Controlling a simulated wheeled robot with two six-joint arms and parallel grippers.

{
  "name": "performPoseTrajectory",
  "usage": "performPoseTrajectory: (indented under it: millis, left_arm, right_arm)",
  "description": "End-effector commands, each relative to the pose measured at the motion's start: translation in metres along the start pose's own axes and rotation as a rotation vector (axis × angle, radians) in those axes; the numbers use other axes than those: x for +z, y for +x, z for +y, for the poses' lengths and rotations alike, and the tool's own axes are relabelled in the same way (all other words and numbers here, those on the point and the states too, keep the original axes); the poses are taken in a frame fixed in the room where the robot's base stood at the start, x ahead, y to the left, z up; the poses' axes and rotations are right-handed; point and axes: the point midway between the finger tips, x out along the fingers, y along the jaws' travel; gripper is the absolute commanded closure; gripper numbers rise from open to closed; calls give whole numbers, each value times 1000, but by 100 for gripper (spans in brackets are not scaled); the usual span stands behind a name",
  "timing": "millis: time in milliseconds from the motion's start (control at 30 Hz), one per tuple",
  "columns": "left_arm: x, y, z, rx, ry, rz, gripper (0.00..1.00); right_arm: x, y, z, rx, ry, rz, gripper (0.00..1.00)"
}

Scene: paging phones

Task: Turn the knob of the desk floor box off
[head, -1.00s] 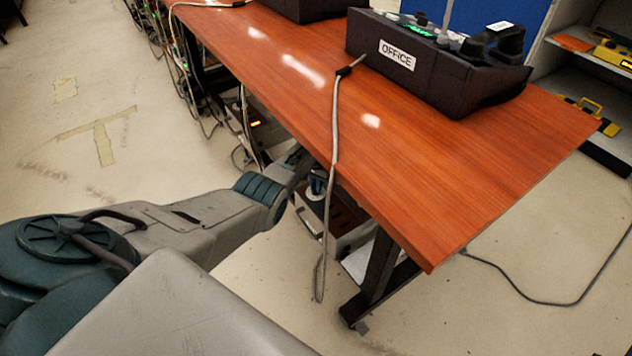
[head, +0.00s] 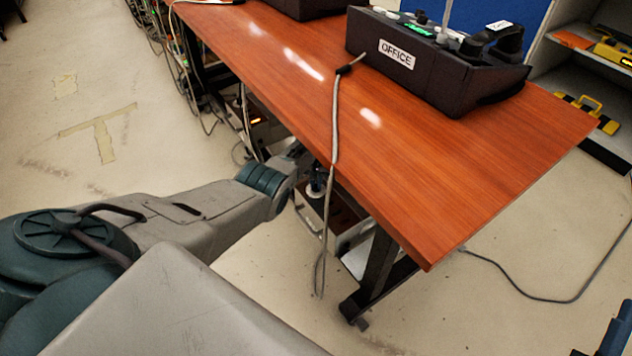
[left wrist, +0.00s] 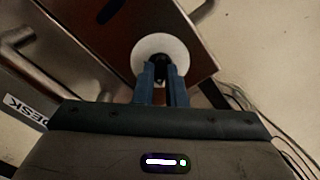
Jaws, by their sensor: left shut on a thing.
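The desk floor box (head: 340,208) stands under the near edge of the desk, partly hidden by the desktop and a hanging cord. In the left wrist view its brown panel (left wrist: 190,22) has a round white disc with a dark knob (left wrist: 162,62) at the centre. A "DESK" label (left wrist: 24,110) shows at the left. My left gripper (left wrist: 162,80) has its blue fingers shut on the knob, in front of the disc. In the head view my left gripper (head: 316,182) is small and partly hidden beneath the desk edge. The knob's exact angle is hard to read.
The wooden desk (head: 430,170) overhangs the floor box. A grey cord (head: 328,215) hangs over its edge close to my left gripper. A desk leg (head: 375,270) stands right of the box. A black "OFFICE" phone console (head: 430,75) sits on top.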

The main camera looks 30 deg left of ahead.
Motion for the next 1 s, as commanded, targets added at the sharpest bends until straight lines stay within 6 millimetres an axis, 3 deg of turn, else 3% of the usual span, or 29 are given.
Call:
performPoseTrajectory:
  millis: [133, 167, 267, 667, 1000]
  left_arm:
    - [-1, -1, 0, 1, -1, 2, 100]
    - [-1, -1, 0, 1, -1, 2, 87]
    - [-1, 0, 0, 1, 0, 2, 68]
    - [0, -3, 0, 0, 0, 1, 67]
    - [0, -22, 0, 0, 1, 1, 67]
  right_arm:
    - [0, 0, 0, 0, 0, 0, 64]
    - [0, 0, 0, 0, 0, 0, 64]
    - [0, 0, 0, 0, 0, 0, 64]
    - [2, 0, 0, 1, 3, -19, 64]
    - [60, -30, -2, 18, 52, -399, 64]
